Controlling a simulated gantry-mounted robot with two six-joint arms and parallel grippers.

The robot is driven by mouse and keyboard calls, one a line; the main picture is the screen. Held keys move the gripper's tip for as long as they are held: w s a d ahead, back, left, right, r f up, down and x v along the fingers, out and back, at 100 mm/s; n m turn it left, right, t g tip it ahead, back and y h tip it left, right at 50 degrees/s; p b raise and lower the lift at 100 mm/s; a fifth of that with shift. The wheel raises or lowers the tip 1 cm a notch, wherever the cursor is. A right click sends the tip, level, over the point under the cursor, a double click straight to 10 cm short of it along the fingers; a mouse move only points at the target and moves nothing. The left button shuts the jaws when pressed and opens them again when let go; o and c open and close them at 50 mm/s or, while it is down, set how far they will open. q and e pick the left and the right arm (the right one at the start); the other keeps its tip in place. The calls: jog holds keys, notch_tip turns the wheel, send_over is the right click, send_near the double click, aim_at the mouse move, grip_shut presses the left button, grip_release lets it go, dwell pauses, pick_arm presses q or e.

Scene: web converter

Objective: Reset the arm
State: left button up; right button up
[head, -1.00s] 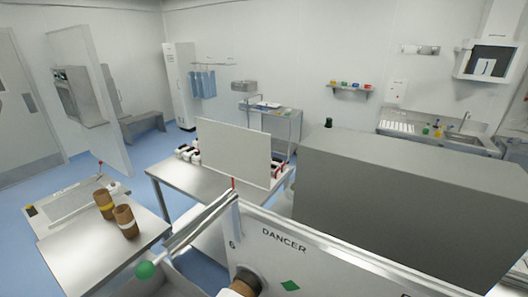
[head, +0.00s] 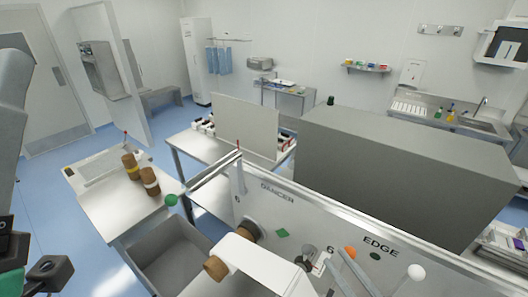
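Part of my arm shows along the left edge of the head view, as a grey link above dark parts in the lower left corner. No fingers of my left gripper show. I cannot clearly make out the fingers of my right gripper among the metal parts at the bottom, so its opening cannot be told. I see nothing held. Below is the machine's white panel (head: 262,205), marked DANCER and EDGE, with a brown-ended roller (head: 216,267) and a white web (head: 262,262).
A steel table (head: 112,193) with two brown rolls (head: 150,181) stands left, near a grey bin (head: 172,258). A green-ended bar (head: 171,200) and a white ball knob (head: 415,272) stick out from the machine. A large grey cabinet (head: 400,170) stands behind. Blue floor is clear at left.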

jog(key=s+a+r+n+t+y+p, duration=0.1)
jog(key=a+r+n+t+p, duration=0.1)
jog(key=r, duration=1.3)
jog(key=s+a+r+n+t+y+p, duration=0.1)
jog(key=a+r+p, duration=0.1)
jog(key=r, duration=1.3)
jog(key=s+d+r+m+t+h, duration=0.5)
jog(key=r+m+h, duration=0.4)
jog(key=m+h, duration=0.2)
jog(key=d+m+t, duration=0.1)
jog(key=d+m, duration=0.1)
jog(key=shift+d+r, duration=0.2)
jog(key=shift+d, duration=0.1)
jog(key=shift+s, duration=0.1)
